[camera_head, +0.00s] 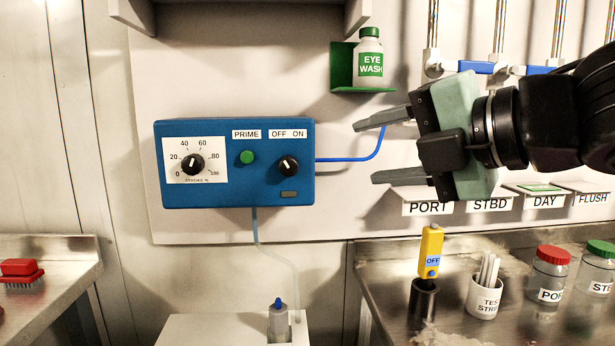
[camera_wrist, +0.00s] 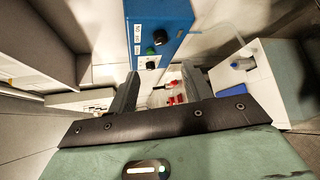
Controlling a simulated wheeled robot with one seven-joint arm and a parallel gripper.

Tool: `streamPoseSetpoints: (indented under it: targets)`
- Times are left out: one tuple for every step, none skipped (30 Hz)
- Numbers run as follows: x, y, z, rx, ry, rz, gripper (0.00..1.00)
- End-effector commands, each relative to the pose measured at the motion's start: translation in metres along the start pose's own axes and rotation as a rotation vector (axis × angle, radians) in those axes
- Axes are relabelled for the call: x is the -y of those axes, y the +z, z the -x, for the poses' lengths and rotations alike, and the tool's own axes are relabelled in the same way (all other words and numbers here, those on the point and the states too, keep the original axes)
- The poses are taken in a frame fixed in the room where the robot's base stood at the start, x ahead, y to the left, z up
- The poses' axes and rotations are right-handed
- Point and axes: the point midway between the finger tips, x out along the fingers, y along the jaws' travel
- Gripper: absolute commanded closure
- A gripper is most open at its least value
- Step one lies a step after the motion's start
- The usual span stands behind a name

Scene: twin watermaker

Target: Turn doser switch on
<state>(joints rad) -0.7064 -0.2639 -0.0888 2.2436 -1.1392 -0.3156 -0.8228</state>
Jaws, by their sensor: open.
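The doser is a blue box (camera_head: 236,190) on the wall panel, with a stroke dial (camera_head: 193,164), a green PRIME button (camera_head: 247,157) and a black OFF/ON switch knob (camera_head: 289,166). The knob's white mark appears to lean to the upper left, towards OFF. In the wrist view the box (camera_wrist: 172,20) is at the top, with the dark knob (camera_wrist: 160,37) on its face. My gripper (camera_head: 366,152) is open and empty, to the right of the box and apart from it. Its fingers point left, one above the other.
A blue tube (camera_head: 350,159) runs from the box's right side behind my gripper. An eye wash bottle (camera_head: 369,58) sits on a green holder above. A yellow tool marked OFF (camera_head: 431,252), a test strip cup (camera_head: 485,297) and lidded jars (camera_head: 549,275) stand on the bench below.

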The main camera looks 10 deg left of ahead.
Motion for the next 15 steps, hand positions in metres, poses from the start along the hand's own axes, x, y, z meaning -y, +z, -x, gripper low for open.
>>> streamPoseSetpoints:
  targets:
    - [0.007, -0.004, -0.011, -0.003, 0.0, 0.0, 0.5]
    - [0.005, -0.003, -0.018, -0.002, -0.002, -0.001, 0.5]
    - [0.005, -0.002, -0.026, -0.002, -0.004, -0.001, 0.5]
    - [0.005, -0.002, -0.033, -0.001, -0.003, -0.002, 0.5]
    - [0.005, -0.002, -0.039, -0.001, -0.003, -0.002, 0.5]
    - [0.004, -0.002, -0.047, -0.001, -0.003, -0.003, 0.5]
    - [0.005, -0.001, -0.053, -0.001, -0.003, -0.003, 0.5]
    - [0.004, -0.001, -0.06, 0.0, -0.003, -0.002, 0.5]
    - [0.005, -0.002, -0.068, -0.001, -0.004, -0.003, 0.5]
    - [0.004, -0.002, -0.074, -0.001, -0.003, -0.004, 0.5]
    - [0.004, -0.002, -0.081, -0.001, -0.004, -0.003, 0.5]
    - [0.004, -0.002, -0.089, -0.001, -0.004, -0.002, 0.5]
    - [0.004, -0.002, -0.095, 0.0, -0.004, -0.003, 0.5]
    - [0.004, -0.002, -0.101, 0.0, -0.004, -0.004, 0.5]
    - [0.003, -0.001, -0.108, 0.0, -0.003, -0.004, 0.5]
